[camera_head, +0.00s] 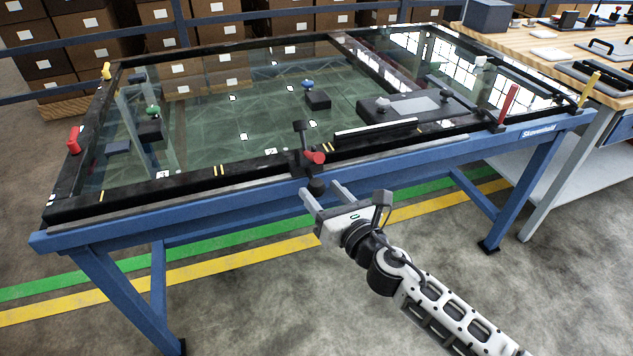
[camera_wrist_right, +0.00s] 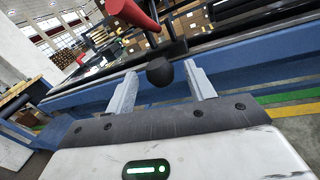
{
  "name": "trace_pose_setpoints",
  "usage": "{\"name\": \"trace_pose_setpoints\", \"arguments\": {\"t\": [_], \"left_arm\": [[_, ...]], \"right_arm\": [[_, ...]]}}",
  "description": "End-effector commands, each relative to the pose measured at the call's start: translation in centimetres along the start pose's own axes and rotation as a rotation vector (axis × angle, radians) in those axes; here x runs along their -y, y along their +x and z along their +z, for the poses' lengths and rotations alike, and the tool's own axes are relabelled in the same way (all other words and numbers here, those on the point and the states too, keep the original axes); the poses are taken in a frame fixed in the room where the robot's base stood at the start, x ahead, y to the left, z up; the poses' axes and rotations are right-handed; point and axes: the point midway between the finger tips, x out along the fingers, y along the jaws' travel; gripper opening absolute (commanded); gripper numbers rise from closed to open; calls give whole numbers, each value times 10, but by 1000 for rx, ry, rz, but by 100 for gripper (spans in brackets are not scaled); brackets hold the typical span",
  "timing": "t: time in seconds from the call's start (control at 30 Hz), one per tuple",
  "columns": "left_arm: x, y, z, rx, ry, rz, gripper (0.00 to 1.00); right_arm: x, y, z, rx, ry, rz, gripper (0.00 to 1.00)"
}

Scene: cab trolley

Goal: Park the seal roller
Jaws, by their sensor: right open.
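The seal roller, as I take it, is the black tool with a red barrel (camera_head: 315,157) at the near edge of the black frame on the blue trolley (camera_head: 215,195). A dark rounded knob hangs at its near end, out past the edge. My right gripper (camera_head: 321,190) is open in front of the trolley edge, its fingers pointing at the tool. In the right wrist view the black knob (camera_wrist_right: 160,71) shows between and beyond the two spread fingers (camera_wrist_right: 161,88), with the red barrel (camera_wrist_right: 134,13) above. Contact cannot be told. My left gripper is out of view.
A glass pane (camera_head: 210,135) lies in the black frame, with small black blocks and a grey-topped box (camera_head: 400,106) on it. Red and yellow pegs stand along the frame. A wooden bench (camera_head: 535,45) with tools is at the right. Floor in front is clear.

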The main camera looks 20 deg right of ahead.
Motion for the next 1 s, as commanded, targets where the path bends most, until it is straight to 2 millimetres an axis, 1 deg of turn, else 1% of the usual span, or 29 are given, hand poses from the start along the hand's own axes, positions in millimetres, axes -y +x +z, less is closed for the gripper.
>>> {"name": "trace_pose_setpoints", "arguments": {"t": [0.03, 0.2, 0.33, 0.57, 0.67, 0.7, 0.77, 0.8, 1.0], "left_arm": [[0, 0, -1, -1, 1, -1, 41], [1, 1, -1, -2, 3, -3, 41], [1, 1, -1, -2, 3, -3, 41], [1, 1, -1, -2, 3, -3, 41], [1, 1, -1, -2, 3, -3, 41], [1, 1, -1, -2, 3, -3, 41], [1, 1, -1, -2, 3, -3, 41], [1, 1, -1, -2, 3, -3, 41], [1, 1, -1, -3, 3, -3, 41]], "right_arm": [[-1, 9, 1, 2, 0, 1, 54], [-1, 25, 0, 0, 0, 2, 54], [-1, 30, -1, -1, 0, 2, 54], [0, 30, -1, -1, 0, 2, 54], [0, 30, -1, -1, 0, 2, 29], [0, 30, -1, -1, 0, 2, 18], [0, 30, 0, -1, 0, 2, 1], [0, 30, 0, -1, 0, 2, 0], [-4, 32, -1, 1, 1, -4, 0]]}}
